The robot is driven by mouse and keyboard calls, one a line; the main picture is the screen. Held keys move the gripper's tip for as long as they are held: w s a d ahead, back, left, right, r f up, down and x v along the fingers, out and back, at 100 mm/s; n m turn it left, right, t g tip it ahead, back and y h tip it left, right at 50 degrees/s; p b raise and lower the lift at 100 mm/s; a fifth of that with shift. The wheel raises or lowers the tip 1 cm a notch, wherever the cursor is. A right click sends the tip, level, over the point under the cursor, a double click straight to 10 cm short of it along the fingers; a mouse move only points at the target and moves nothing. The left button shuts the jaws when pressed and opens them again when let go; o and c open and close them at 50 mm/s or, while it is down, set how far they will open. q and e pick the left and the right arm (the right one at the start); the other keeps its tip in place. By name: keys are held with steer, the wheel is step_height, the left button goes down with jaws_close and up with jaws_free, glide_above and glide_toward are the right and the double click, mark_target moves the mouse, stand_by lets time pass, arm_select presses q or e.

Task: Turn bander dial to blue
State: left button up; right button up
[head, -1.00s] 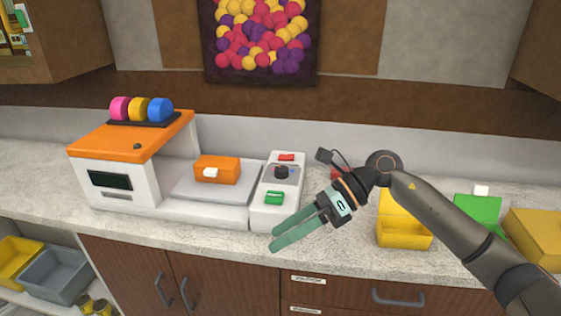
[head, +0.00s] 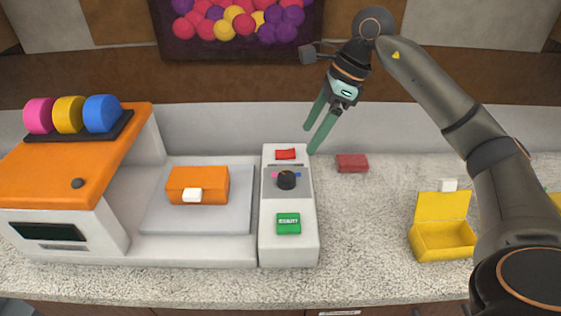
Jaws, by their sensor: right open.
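The bander (head: 140,247) is a white machine with an orange top at the left of the counter. Its control panel (head: 290,248) carries a black dial (head: 286,180) between a red button (head: 285,154) and a green button (head: 288,223). A pink mark shows left of the dial and a blue mark right of it. Which mark the dial points to is too small to tell. My right gripper (head: 310,139) is open and empty, fingers pointing down, above and behind the panel's right side, apart from the dial. My left gripper is not in view.
An orange box (head: 198,185) sits on the bander's grey plate (head: 246,216). Pink, yellow and blue rolls (head: 69,114) stand on top. A small red block (head: 352,163) and an open yellow box (head: 442,240) are to the right. The counter between panel and yellow box is clear.

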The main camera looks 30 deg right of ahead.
mark_target(287, 176)
steer(key=p+x, duration=0.1)
steer(key=x, duration=1.1)
steer(key=shift+s, duration=0.15)
jaws_close()
